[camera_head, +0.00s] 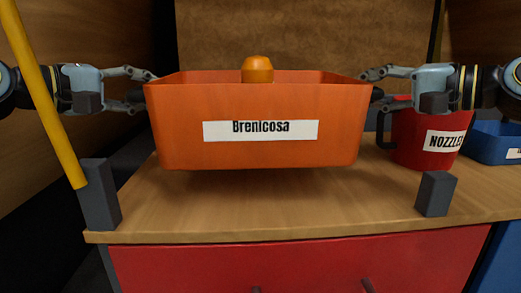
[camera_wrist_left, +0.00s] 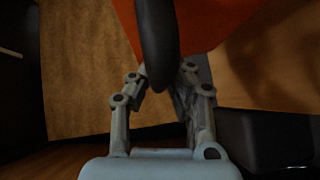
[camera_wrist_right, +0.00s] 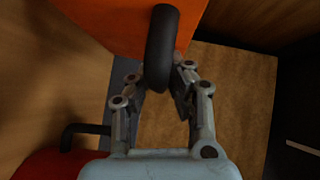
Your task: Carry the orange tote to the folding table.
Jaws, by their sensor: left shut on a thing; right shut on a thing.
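The orange tote (camera_head: 180,145) hangs level in the middle of the head view, with a white label reading "Brenicosa" on its front. A gap with shadow shows between it and the wooden top below. A rounded orange object (camera_head: 257,69) shows above its rim; its lower part is hidden. My left gripper (camera_head: 150,90) is shut on the dark handle (camera_wrist_left: 155,45) at the tote's left end. My right gripper (camera_head: 370,88) is shut on the dark handle (camera_wrist_right: 161,45) at the right end. I cannot make out a folding table for certain.
A wooden-topped bench (camera_head: 300,212) with a red front (camera_head: 300,265) lies below the tote. A red mug-like container (camera_head: 408,140) labelled "NOZZLES" stands close on the right, beside a blue bin (camera_head: 490,148). A yellow pole (camera_head: 42,90) leans at the left. Grey blocks (camera_head: 436,194) stand at the front corners.

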